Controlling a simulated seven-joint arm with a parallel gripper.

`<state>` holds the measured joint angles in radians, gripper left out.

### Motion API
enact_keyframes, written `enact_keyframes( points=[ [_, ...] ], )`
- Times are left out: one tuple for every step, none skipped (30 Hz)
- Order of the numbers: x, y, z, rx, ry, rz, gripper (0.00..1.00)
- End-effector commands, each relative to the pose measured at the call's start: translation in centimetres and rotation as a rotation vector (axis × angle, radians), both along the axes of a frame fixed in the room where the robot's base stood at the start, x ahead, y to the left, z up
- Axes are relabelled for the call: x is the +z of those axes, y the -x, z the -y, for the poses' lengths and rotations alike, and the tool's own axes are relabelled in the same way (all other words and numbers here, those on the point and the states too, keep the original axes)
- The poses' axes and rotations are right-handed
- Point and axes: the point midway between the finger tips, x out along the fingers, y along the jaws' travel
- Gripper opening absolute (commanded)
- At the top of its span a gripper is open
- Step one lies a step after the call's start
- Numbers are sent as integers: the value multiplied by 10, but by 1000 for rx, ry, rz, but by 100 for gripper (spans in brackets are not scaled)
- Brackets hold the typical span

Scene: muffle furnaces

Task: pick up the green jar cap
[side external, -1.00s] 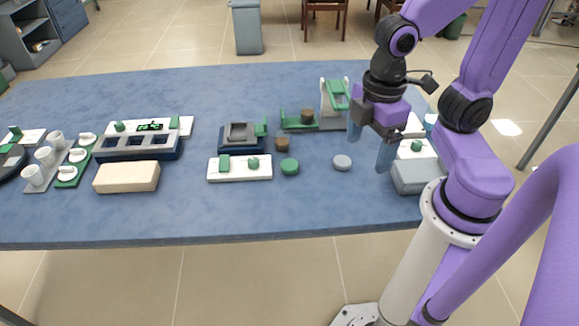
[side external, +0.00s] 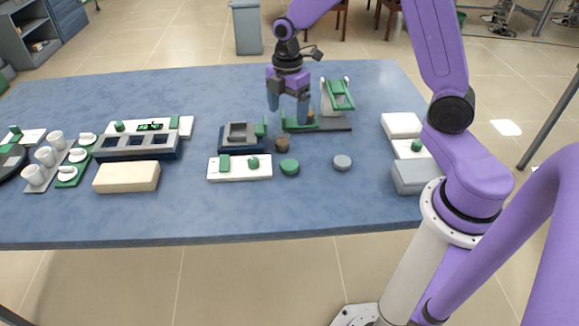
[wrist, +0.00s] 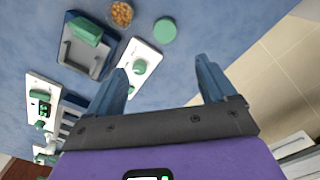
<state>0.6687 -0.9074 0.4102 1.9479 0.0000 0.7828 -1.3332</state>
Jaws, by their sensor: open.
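The green jar cap (side external: 290,168) is a small round green disc lying on the blue table, just right of a white panel with green parts. In the wrist view the green jar cap (wrist: 165,30) lies beyond my fingertips, roughly between their lines and apart from them. My gripper (side external: 288,112) is open and empty. In the side view it hangs above the table, higher in the picture than the cap, in front of the green-and-grey stand. The fingers of my gripper (wrist: 162,70) point toward the cap's side of the table in the wrist view.
A small brown-filled jar (side external: 282,145) stands close behind the cap. The white panel (side external: 240,168) is at its left, and a grey disc (side external: 342,162) lies to its right. A dark blue device (side external: 240,136) and the green-and-grey stand (side external: 335,124) are behind. The table front is clear.

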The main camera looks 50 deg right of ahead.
Motion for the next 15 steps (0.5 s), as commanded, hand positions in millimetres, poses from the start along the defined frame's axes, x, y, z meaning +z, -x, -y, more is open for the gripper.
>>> enact_keyframes(
  points=[
    [-7, 1, 0, 1, 1, -4, 84],
    [-12, 1, 0, 1, 1, -5, 84],
    [-19, 2, 0, 2, 2, -6, 84],
    [-24, 2, 0, 1, 2, -7, 84],
    [-30, 2, 0, 0, 2, -7, 84],
    [-38, 2, 0, 0, 2, -7, 84],
    [-43, 2, 0, 0, 2, -7, 84],
    [-49, 3, 0, 0, 2, -7, 84],
    [-56, 2, 0, 0, 2, -6, 84],
    [-61, 2, 0, -1, 2, -7, 84],
    [-66, 3, 0, -1, 2, -6, 84],
    [-73, 3, 0, -1, 2, -7, 84],
    [-78, 3, 0, -1, 2, -6, 84],
    [-83, 2, 0, -1, 1, -6, 84],
    [-89, 2, 0, -1, 1, -5, 84]
  ],
)
